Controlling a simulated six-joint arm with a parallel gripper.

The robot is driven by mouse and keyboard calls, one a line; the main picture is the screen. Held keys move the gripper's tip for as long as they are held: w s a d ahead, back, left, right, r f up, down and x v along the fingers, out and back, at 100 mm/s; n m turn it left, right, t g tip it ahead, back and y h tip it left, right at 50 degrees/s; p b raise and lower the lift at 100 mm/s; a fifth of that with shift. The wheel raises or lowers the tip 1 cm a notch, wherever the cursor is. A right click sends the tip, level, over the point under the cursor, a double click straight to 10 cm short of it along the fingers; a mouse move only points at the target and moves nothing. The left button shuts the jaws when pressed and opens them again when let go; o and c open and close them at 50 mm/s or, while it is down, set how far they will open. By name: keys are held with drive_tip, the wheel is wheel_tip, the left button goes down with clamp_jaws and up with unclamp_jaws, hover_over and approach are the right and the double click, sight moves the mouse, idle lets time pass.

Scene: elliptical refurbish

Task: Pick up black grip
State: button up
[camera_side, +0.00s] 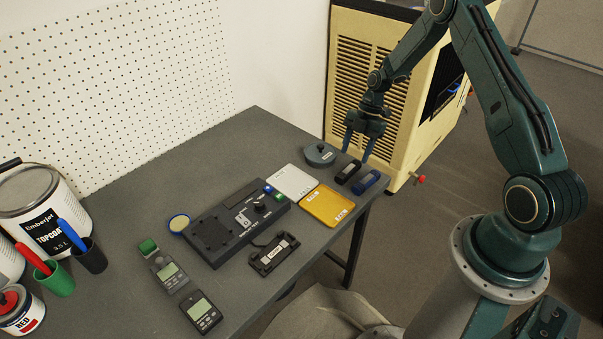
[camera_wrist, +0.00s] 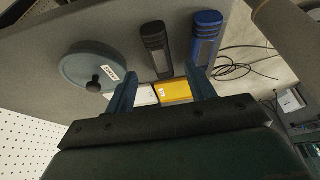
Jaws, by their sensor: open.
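The black grip (camera_side: 348,171) lies on the right part of the grey table, beside a blue grip (camera_side: 366,182). In the wrist view the black grip (camera_wrist: 157,46) stands out between the two fingers, and the blue grip (camera_wrist: 205,40) is to its right, close to the right finger. My gripper (camera_side: 358,152) is open and empty, above the table near the black grip. It also shows in the wrist view (camera_wrist: 162,92), with its blue fingers spread. The fingers do not visibly touch either grip.
A round grey-blue lidded piece (camera_side: 320,154) lies left of the black grip. A white tray (camera_side: 291,181) and a yellow tray (camera_side: 327,205) lie in front. A dark control unit (camera_side: 236,222) is farther left. The table's right edge is close to the grips.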

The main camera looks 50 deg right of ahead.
sight(350, 168)
drive_tip(key=shift+f, duration=0.15)
drive_tip(key=shift+x, duration=1.9)
drive_tip(key=shift+a+f, duration=0.4)
drive_tip(key=shift+f, duration=0.15)
drive_tip(key=shift+f, duration=0.25)
drive_tip(key=c, duration=1.1)
